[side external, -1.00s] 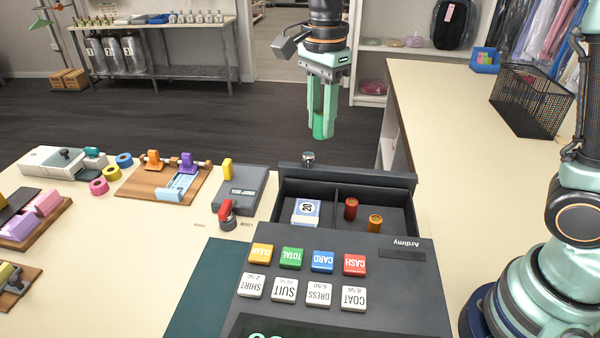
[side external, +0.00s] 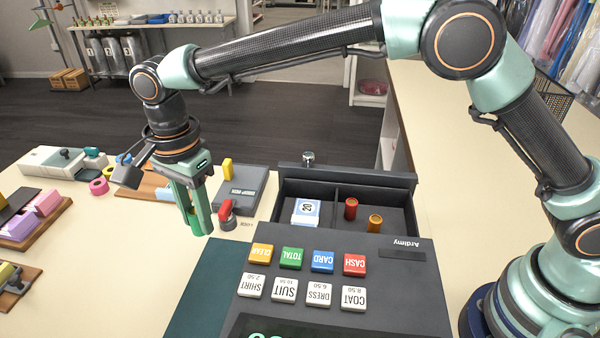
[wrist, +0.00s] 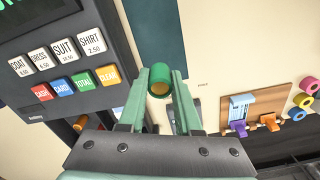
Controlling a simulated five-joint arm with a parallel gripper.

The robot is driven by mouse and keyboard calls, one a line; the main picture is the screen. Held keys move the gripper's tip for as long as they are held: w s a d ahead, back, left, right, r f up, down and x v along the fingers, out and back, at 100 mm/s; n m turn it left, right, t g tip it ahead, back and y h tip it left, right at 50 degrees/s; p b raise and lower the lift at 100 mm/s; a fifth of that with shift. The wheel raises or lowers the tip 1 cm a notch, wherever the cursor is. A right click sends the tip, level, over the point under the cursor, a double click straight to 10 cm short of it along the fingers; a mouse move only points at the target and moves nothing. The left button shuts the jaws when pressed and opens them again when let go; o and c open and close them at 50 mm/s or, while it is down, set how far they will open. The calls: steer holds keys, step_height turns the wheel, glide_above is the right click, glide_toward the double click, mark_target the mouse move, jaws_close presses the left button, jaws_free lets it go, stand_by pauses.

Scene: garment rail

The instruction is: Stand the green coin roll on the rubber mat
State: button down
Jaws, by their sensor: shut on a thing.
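My gripper (side external: 196,222) is shut on the green coin roll (side external: 204,208), which is upright between the fingers. In the wrist view the roll's green rim and brownish end (wrist: 159,88) show between the fingertips of my gripper (wrist: 158,84). In the side view the gripper is low over the cream counter, left of the cash register; I cannot tell the height under the roll. The dark teal rubber mat (side external: 200,285) lies flat beside the register, nearer the camera than the roll. It also shows in the wrist view (wrist: 158,35), bare where visible.
The register (side external: 395,280) has its drawer (side external: 345,180) open, with a red roll (side external: 351,208), an orange roll (side external: 375,223) and a banknote bundle (side external: 306,211) inside. A wooden board (side external: 140,187) lies behind.

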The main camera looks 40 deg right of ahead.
mark_target(217, 281)
step_height(217, 281, down, 14)
steer(key=shift+f, duration=0.1)
stand_by(0.4)
steer(key=shift+f, duration=0.1)
steer(key=c, duration=0.6)
jaws_free()
